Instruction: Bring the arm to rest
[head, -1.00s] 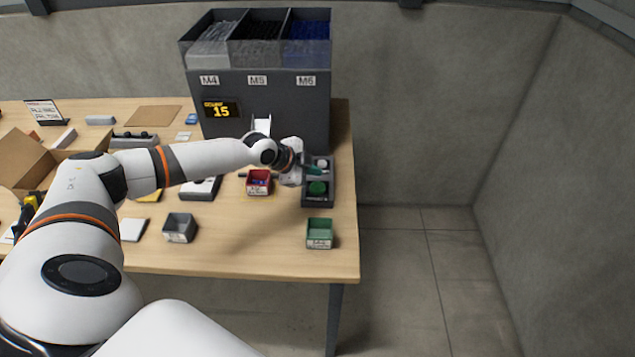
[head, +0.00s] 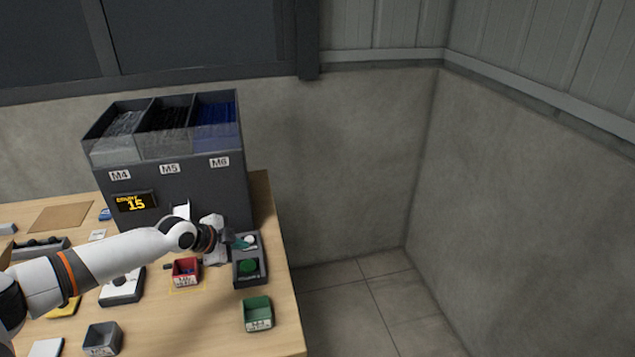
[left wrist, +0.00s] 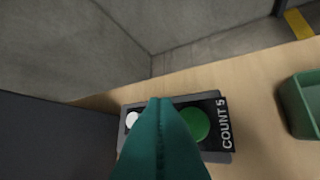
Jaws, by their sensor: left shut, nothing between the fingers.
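My left arm comes in from the left in the head view. Its gripper (head: 238,242) is shut and empty. It is over the control box (head: 248,280) at the right of the table. In the left wrist view the shut teal fingers (left wrist: 160,140) hide the middle of the box, between a white button (left wrist: 131,120) and a green button (left wrist: 196,124). The box is marked "COUNT 5". I cannot tell whether the fingertips touch it. My right gripper is not in view.
The dark feeder (head: 180,170), labelled M4, M5 and M6, stands behind the gripper; its display reads 15. A red bin (head: 186,272), a green bin (head: 257,314) and a grey bin (head: 102,338) stand in front. Open floor (head: 365,300) lies right of the table.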

